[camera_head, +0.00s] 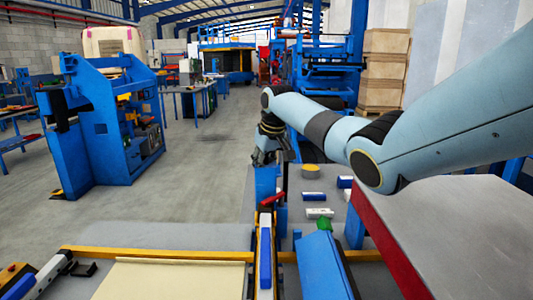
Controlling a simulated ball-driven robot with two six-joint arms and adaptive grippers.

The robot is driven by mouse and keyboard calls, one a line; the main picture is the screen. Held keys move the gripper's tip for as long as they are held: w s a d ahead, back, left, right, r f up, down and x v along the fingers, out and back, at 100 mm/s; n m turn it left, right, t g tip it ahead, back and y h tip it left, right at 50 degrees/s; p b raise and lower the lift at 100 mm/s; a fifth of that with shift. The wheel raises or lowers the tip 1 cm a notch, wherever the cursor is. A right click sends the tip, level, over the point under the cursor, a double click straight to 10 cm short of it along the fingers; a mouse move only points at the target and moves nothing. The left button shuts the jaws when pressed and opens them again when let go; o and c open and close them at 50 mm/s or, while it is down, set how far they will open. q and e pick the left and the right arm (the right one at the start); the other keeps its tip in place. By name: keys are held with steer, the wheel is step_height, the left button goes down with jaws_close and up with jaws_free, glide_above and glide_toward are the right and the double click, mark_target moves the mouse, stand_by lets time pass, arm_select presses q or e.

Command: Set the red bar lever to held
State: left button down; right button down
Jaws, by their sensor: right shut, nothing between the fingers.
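The red bar lever (272,199) sits low in the centre, on top of the blue machine frame, tilted up to the right. My right arm comes in from the right, and its dark right gripper (262,158) hangs beyond the lever, a little above it in the picture. The gripper is shut and empty, and it looks apart from the lever. Its fingertips are small and partly merge with the blue frame behind. My left gripper is not in view.
A grey panel with blue and white blocks (314,196), a yellow disc (311,171) and a green piece (324,225) lies right of the lever. A yellow rail (150,253) crosses in front. A red-edged grey table (465,235) stands at right. Open floor lies left.

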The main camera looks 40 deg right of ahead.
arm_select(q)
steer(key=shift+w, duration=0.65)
arm_select(e)
steer(key=v, duration=0.4)
steer(key=shift+w+d, duration=0.15)
steer(key=shift+d, duration=0.05)
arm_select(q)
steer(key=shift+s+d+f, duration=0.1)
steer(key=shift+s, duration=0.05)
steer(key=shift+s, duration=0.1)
